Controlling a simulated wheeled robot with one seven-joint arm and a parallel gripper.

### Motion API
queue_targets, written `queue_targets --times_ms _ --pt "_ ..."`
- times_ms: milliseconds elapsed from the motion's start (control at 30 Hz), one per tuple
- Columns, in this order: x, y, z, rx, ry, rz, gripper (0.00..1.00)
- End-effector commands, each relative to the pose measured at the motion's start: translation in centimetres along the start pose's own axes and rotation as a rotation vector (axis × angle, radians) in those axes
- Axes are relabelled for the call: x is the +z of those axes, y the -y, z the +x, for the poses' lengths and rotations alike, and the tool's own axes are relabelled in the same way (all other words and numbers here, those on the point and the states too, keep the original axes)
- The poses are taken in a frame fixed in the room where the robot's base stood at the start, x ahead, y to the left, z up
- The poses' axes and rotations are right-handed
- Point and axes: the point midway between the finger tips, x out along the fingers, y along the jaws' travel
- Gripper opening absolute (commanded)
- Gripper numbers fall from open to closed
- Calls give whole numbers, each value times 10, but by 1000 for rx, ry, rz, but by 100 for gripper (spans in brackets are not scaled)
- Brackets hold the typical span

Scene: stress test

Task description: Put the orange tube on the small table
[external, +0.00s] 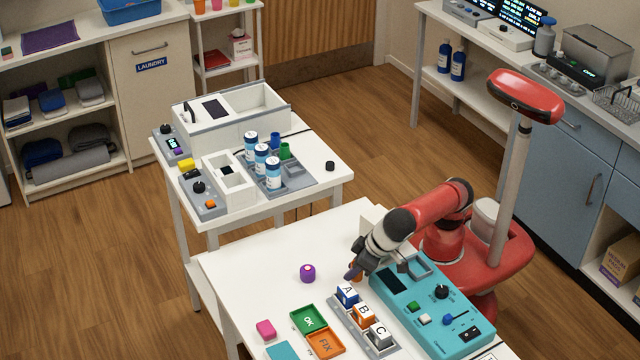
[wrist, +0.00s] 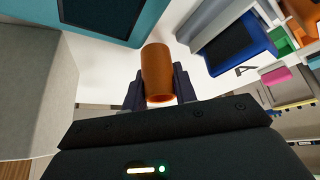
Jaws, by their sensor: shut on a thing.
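The orange tube (wrist: 157,72) is between the two dark fingers of my gripper (wrist: 158,90) in the wrist view, and the gripper is shut on it. In the external view, my gripper (external: 354,271) points down over the near white table (external: 250,265), beside the teal console. Only a little of the tube (external: 357,274) shows there. I cannot tell whether the tube touches the tabletop. A second, smaller-looking white table (external: 300,205) stands behind it to the left. I cannot tell for sure which one is the small table.
Lettered blocks in a grey rack (external: 362,325) and a teal console (external: 430,300) flank my gripper.

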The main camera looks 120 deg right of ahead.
Motion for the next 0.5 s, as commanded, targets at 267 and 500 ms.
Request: queue_targets --times_ms 267,500 --pt "10 0 18 0 -1 0 6" --pt "10 0 19 0 -1 1 6"
